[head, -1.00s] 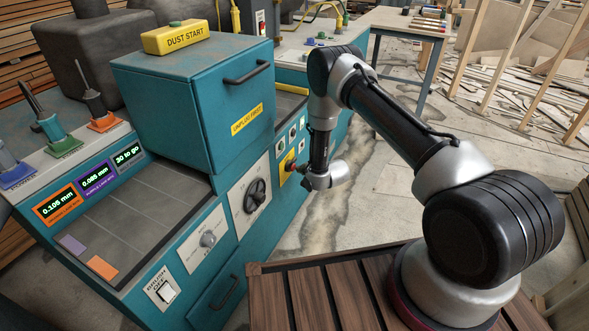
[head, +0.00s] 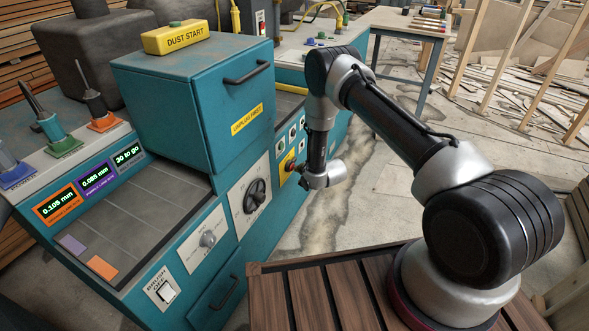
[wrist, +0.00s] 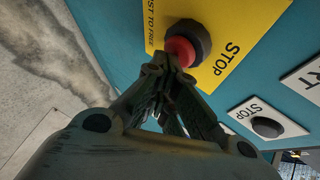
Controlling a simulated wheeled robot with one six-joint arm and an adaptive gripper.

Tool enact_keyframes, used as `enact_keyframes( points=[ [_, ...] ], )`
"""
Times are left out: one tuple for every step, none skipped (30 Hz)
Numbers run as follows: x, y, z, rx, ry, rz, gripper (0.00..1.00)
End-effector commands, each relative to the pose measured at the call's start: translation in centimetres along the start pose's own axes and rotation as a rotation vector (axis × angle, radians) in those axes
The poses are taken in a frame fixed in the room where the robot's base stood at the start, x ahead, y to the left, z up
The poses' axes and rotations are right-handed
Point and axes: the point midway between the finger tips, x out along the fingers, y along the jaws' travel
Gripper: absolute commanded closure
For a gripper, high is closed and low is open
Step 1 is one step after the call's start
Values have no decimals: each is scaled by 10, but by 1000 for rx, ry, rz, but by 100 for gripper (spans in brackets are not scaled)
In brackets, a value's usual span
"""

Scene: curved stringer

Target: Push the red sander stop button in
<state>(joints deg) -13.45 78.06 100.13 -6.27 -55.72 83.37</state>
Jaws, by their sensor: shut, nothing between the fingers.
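The red stop button (wrist: 181,51) sits in a dark collar on a yellow plate (wrist: 225,25) marked STOP, in the wrist view. In the head view the yellow plate (head: 286,167) shows on the teal machine's side, and the button is hard to make out behind my gripper. My gripper (wrist: 161,66) is shut and empty, with its fingertips at the button's near edge. I cannot tell whether they touch it. In the head view my gripper (head: 299,170) points left at the yellow plate.
A dark button (wrist: 267,127) on a white STOP plate lies close by, with a START plate (wrist: 305,77) next to it. A dark rotary knob (head: 255,195) is on the panel left of my gripper. The floor (head: 345,215) to the right is open.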

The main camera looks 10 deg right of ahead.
Motion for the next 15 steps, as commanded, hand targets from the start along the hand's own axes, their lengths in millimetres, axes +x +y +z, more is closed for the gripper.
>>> enact_keyframes(
  points=[
    [1,-1,1,-1,-1,-1,100],
    [1,0,1,-1,-1,0,100],
    [1,-1,1,-1,-1,-1,100],
    [1,-1,1,-1,-1,-1,100],
    [1,-1,1,-1,-1,-1,100],
    [1,-1,1,-1,-1,-1,100],
    [1,-1,1,-1,-1,-1,100],
    [1,-1,1,-1,-1,-1,100],
    [0,-1,1,-1,-1,-1,100],
    [0,0,1,-1,-1,-1,100],
    [0,0,0,-1,-1,-1,100],
    [-1,0,0,-1,-1,-1,100],
    [-2,1,-1,-1,-1,-1,100],
    [-2,1,-2,-1,-1,-1,100],
    [-4,2,-3,-1,-1,-1,100]
  ],
)
